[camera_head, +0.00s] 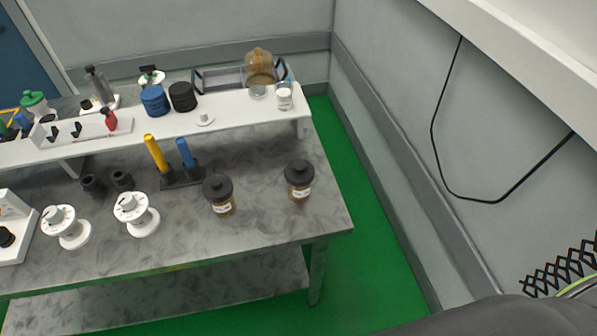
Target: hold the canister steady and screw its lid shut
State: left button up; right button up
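Two small amber canisters with black lids stand upright on the grey marbled bench (260,222). One canister (222,208) is right of the bench's middle, and its black lid (217,186) sits on top. The other canister (300,193) is near the bench's right end, with its black lid (299,170) also on top. Both carry a pale label on the front. I cannot tell which one the task means, or how tight either lid is. Neither of my grippers is in view, and nothing is touching the canisters.
Behind them is a white raised shelf (225,112) with blue and black stacks, bottles and an amber dome (259,66). Left of the canisters stand a black holder (182,181) with yellow and blue handles, and two white spools (136,213). The bench's front right is clear.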

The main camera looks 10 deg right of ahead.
aim_at(297, 195)
jog(key=k+l+u, duration=0.15)
jog(key=l, duration=0.25)
jog(key=l+u, duration=0.15)
jog(key=l, duration=0.25)
jog(key=k+l+u, duration=0.15)
jog(key=l, duration=0.2)
jog(key=k+l+u, duration=0.15)
jog(key=l, duration=0.2)
